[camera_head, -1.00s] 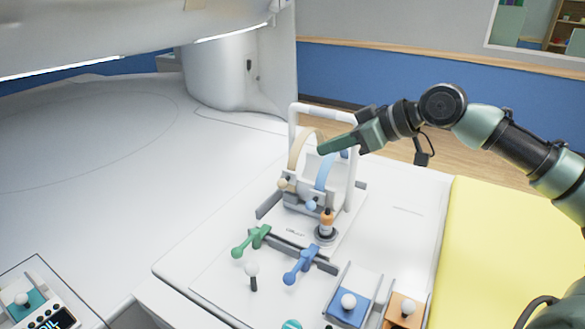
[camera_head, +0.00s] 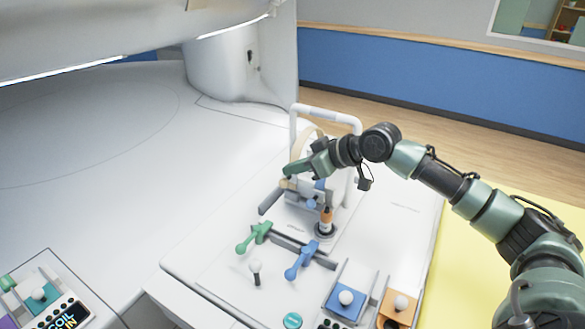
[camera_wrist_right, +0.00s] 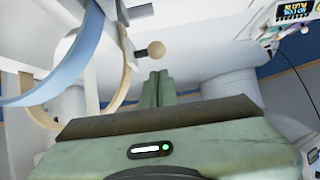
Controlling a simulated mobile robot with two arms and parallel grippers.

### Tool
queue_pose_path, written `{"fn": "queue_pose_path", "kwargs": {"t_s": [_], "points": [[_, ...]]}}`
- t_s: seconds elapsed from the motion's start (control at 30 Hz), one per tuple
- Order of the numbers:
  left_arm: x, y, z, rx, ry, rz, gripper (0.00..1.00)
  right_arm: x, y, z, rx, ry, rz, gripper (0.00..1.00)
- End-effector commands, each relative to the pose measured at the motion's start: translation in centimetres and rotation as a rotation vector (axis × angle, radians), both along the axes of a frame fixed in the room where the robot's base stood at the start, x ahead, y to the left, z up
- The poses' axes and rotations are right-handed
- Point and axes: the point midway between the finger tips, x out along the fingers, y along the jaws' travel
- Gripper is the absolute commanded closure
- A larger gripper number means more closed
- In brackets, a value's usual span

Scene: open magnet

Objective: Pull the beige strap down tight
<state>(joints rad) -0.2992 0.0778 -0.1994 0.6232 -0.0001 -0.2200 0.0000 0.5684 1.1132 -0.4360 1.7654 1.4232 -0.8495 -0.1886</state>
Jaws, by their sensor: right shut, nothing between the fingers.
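The beige strap (camera_head: 304,142) arches over the white frame on the table, partly hidden by my right gripper. In the right wrist view the beige strap (camera_wrist_right: 103,112) curves at the left and its round beige knob (camera_wrist_right: 156,49) sits just beyond my fingertips. The knob (camera_head: 287,184) also shows in the head view, just below the fingertips. My right gripper (camera_head: 288,170) is shut and empty, with its fingers pointing left across the strap's front. In the right wrist view the closed fingers (camera_wrist_right: 158,73) appear close to the knob; contact cannot be told. My left gripper is out of view.
The blue strap (camera_wrist_right: 50,84) lies beside the beige one. The white scanner bed at left is clear.

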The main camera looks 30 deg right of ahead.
Motion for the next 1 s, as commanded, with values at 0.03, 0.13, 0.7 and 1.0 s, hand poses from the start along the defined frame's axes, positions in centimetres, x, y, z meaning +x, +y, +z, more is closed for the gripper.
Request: {"fn": "queue_pose_path", "kwargs": {"t_s": [0.03, 0.13, 0.7, 1.0], "points": [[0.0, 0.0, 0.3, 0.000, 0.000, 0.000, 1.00, 0.1, 0.1, -0.5, 0.001, 0.000, -0.001, 1.00], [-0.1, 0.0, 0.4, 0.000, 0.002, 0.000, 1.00, 0.2, 0.2, -1.3, -0.001, -0.002, 0.000, 1.00], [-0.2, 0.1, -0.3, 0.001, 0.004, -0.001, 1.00, 0.2, 0.2, -3.4, 0.001, 0.001, 0.000, 1.00], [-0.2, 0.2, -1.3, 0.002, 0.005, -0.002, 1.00, 0.2, 0.2, -6.1, -0.001, 0.001, 0.000, 1.00]]}}
